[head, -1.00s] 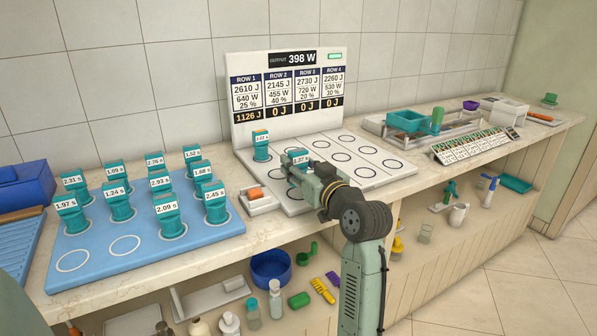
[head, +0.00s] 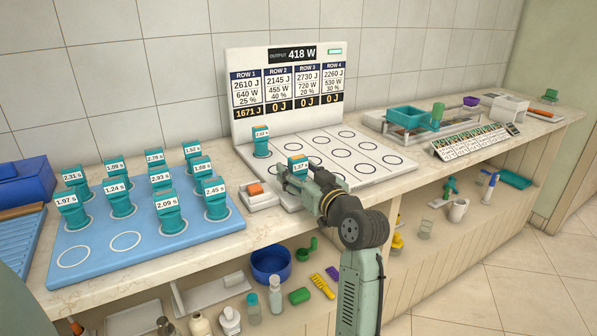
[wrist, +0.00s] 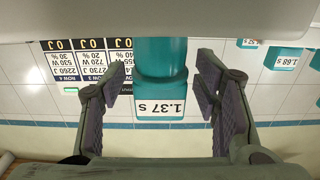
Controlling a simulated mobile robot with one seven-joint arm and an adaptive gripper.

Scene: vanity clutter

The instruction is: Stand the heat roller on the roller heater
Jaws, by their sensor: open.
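The heat roller labelled 1.37 s (head: 298,166) is a teal cylinder with a flared, labelled top. In the head view it is upright over the front left of the white roller heater (head: 372,172); its base is hidden behind my gripper. In the wrist view the roller (wrist: 161,70) shows upside down between my fingers. My gripper (wrist: 160,90) is open around it, with a visible gap on each side. In the head view my gripper (head: 287,178) reaches in from the front right. Another teal roller (head: 261,145) stands on the heater's back left ring.
A blue tray (head: 98,268) at left holds several labelled rollers and has two empty front rings. A small orange-topped block (head: 256,195) sits close left of my gripper. The heater's upright panel (head: 289,85) stands behind. Several rings at right are empty.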

